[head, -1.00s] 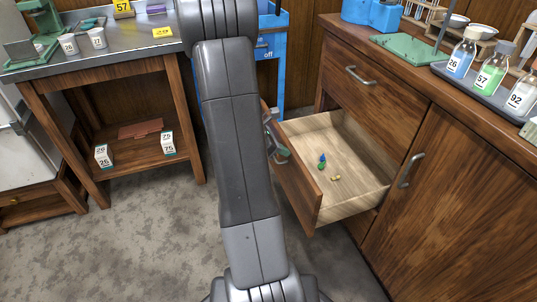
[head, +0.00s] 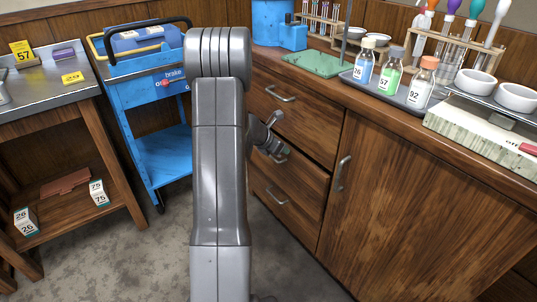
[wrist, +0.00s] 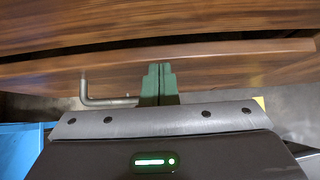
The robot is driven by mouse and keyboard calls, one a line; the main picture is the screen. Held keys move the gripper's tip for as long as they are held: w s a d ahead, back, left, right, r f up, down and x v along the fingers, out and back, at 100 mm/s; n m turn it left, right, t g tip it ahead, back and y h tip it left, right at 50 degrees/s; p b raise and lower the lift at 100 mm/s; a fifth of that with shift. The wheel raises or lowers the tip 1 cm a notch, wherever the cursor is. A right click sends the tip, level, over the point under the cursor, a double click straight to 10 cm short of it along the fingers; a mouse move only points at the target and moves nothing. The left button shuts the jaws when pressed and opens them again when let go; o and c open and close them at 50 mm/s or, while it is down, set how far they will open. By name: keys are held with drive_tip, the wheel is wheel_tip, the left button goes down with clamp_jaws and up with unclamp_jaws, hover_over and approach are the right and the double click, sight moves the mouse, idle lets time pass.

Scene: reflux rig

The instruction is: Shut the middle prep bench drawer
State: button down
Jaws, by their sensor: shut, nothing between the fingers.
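The middle drawer (head: 302,178) of the wooden prep bench stands nearly flush with the bench front in the head view. In the wrist view, a narrow dark gap shows behind the top edge of its front (wrist: 230,52); I cannot tell its exact depth. Its bar handle (wrist: 88,92) is left of my fingers. My gripper (wrist: 160,70) is shut and empty, with its green fingertips at the drawer front, touching or very close to it. In the head view my gripper (head: 272,146) is partly hidden by my arm. The drawer's inside is hidden.
The top drawer (head: 300,110) is shut, and a lower drawer handle (head: 276,200) shows below. A cabinet door (head: 400,210) is to the right. A blue cart (head: 160,130) stands left of my arm. Bottles and a green mat (head: 312,64) are on the bench top.

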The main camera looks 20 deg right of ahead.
drive_tip(key=shift+w+d, duration=0.2)
drive_tip(key=shift+d, duration=0.4)
drive_tip(key=shift+w+d, duration=0.15)
drive_tip(key=shift+d, duration=0.4)
drive_tip(key=shift+r, duration=0.1)
drive_tip(key=shift+d, duration=0.1)
